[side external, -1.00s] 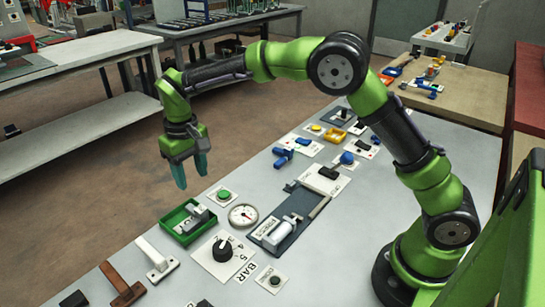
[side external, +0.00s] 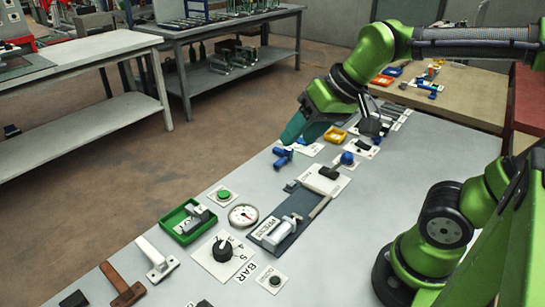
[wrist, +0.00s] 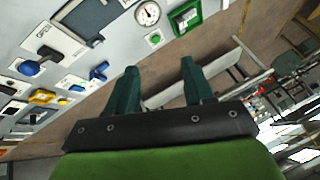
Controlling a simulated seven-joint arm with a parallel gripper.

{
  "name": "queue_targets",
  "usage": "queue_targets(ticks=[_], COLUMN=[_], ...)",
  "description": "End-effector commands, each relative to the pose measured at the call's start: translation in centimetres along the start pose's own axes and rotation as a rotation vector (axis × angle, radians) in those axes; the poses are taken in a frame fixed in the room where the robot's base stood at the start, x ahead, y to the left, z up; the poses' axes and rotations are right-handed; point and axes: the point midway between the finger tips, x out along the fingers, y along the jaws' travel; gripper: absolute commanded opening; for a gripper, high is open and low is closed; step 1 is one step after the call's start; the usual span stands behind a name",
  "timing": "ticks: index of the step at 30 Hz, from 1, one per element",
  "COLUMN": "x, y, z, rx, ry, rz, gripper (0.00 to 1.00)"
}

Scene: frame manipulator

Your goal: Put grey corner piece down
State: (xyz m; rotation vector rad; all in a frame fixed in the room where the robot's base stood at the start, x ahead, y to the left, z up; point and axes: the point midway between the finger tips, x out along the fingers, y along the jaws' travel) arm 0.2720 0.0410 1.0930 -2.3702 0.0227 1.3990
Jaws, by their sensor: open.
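A grey corner piece (side external: 200,215) lies in the small green tray (side external: 166,222) on the workbench. The green tray also shows at the top of the wrist view (wrist: 198,20). My gripper (side external: 292,130) is over the far part of the bench, well away from the tray, with its teal fingers pointing down and left. In the wrist view my gripper (wrist: 158,64) has its fingers apart, with nothing between them.
Blue valve parts (side external: 283,155) sit beneath my gripper. A dial gauge (side external: 243,215), green button (side external: 224,195), black knob (side external: 222,250) and dark slide plate (side external: 287,228) are on the bench. The bench's left edge drops to open floor.

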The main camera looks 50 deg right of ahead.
Motion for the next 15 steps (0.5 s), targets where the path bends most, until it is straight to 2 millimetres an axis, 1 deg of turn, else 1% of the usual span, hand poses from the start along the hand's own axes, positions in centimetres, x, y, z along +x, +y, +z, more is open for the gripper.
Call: queue_targets(ticks=[1,3,6,9,15], x=[-0.4,-0.5,-0.5,-0.4,-0.4], y=[0.7,1.3,1.9,2.1,2.1], z=[1.1,2.2,3.2,3.5,3.5], rx=[0.014,0.028,0.041,0.046,0.045], ry=[0.032,0.063,0.088,0.097,0.096], rz=[-0.008,-0.014,-0.019,-0.021,-0.021], gripper=[0.52,0.52,0.52,0.52,0.52])
